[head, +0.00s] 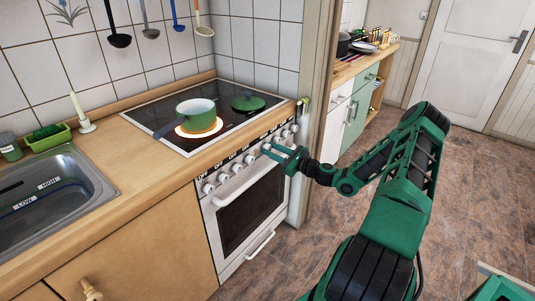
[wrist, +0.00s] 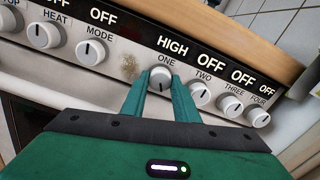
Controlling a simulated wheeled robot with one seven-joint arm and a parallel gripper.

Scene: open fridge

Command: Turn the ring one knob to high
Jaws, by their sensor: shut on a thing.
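The ring one knob (wrist: 160,78) is a round silver-white knob on the stove's front panel. In the wrist view it sits under the label "ONE", and the display above it reads "HIGH". My gripper (wrist: 147,92) has its two green fingers on either side of this knob, shut on it. In the head view my gripper (head: 276,151) reaches the panel from the right, and its fingers hide part of the knob row. A ring on the black cooktop (head: 152,112) glows orange-white under a green pot (head: 197,114).
Knobs two (wrist: 201,88), three (wrist: 230,105) and four (wrist: 256,116) stand close to the right, each reading "OFF". The mode knob (wrist: 92,52) is on the left. The oven handle (head: 240,185) runs below the panel. The floor at right is clear.

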